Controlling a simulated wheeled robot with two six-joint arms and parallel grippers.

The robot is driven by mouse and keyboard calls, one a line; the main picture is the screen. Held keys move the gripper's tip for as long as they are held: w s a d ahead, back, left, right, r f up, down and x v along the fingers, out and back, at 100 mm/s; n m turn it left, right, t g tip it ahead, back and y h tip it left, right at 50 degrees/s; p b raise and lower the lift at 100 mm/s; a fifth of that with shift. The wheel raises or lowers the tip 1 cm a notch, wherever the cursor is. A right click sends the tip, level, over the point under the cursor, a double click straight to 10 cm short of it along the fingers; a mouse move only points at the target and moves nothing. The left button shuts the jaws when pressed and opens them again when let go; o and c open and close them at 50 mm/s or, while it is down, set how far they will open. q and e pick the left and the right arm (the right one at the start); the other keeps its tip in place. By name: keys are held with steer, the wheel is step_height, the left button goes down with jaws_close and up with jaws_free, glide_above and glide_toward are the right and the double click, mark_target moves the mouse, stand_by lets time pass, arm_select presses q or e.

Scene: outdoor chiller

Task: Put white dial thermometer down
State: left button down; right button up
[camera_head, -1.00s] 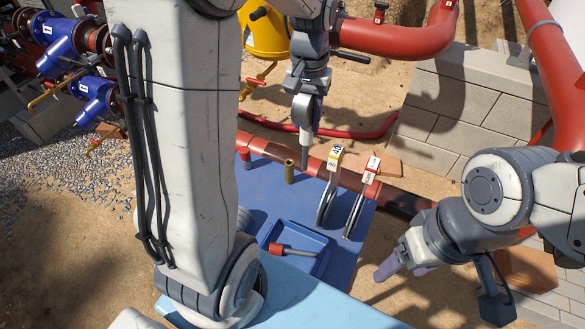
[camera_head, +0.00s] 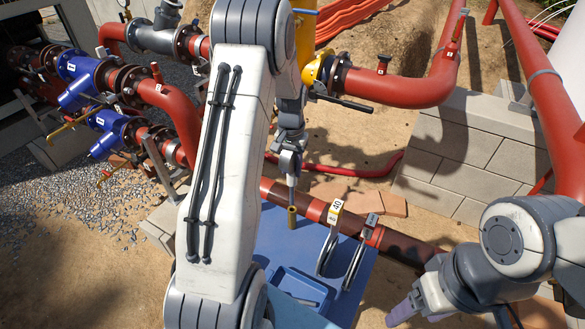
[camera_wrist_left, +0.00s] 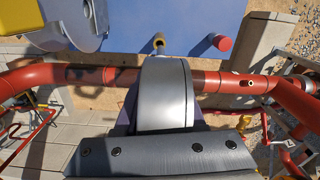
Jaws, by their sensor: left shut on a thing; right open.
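My left gripper (camera_head: 290,158) is shut on the white dial thermometer, and its thin grey stem (camera_head: 291,180) points down. The stem's lower end lines up with the top of an upright brass tube (camera_head: 292,218) on the blue table; whether it is inside cannot be told. In the left wrist view, the thermometer's rounded grey body (camera_wrist_left: 165,95) fills the middle, its dial face not visible. The brass tube (camera_wrist_left: 158,43) shows just beyond it. My right gripper (camera_head: 403,313) is open and empty, off the table's right side.
The blue table (camera_head: 275,240) carries a blue tray (camera_head: 300,285), partly hidden by my left arm, and two tagged metal pieces: one yellow-tagged (camera_head: 329,240), one grey-tagged (camera_head: 360,250). A red-topped post (camera_wrist_left: 221,43) stands beside the brass tube. A red pipe (camera_head: 400,247) runs behind.

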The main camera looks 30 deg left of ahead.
arm_select(q)
steer(key=shift+f, duration=0.85)
steer(key=shift+d, duration=0.1)
arm_select(e)
steer(key=shift+r, duration=0.45)
arm_select(q)
steer(key=shift+f, duration=0.1)
